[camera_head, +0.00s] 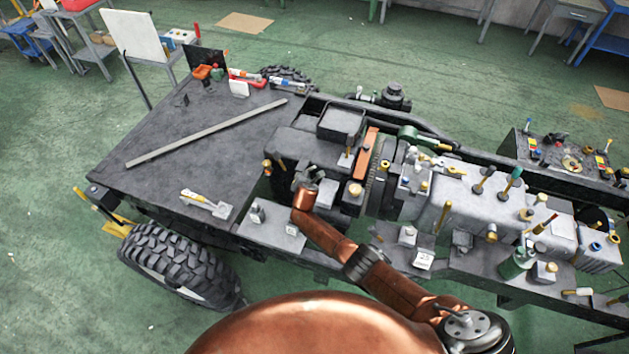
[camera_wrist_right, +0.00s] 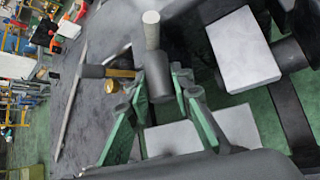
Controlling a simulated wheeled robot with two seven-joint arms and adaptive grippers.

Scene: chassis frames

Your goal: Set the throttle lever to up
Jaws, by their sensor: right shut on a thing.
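My right arm comes in from the lower right in the head view and ends in my right gripper (camera_head: 309,178), over the middle of the chassis. In the right wrist view the green-padded fingers of this gripper (camera_wrist_right: 155,103) are closed around a dark round lever with a pale ribbed tip (camera_wrist_right: 152,32). I take it to be the throttle lever, but no label shows. Its lower end is hidden between the fingers. In the head view my arm and gripper hide it. My left gripper is in neither view.
A second lever with a brass rod (camera_wrist_right: 120,73) stands close to the fingers, and a pale grey block (camera_wrist_right: 243,48) is on the other side. Many levers and knobs crowd the engine block (camera_head: 470,200). The dark deck (camera_head: 190,130) carries a long bar (camera_head: 205,133).

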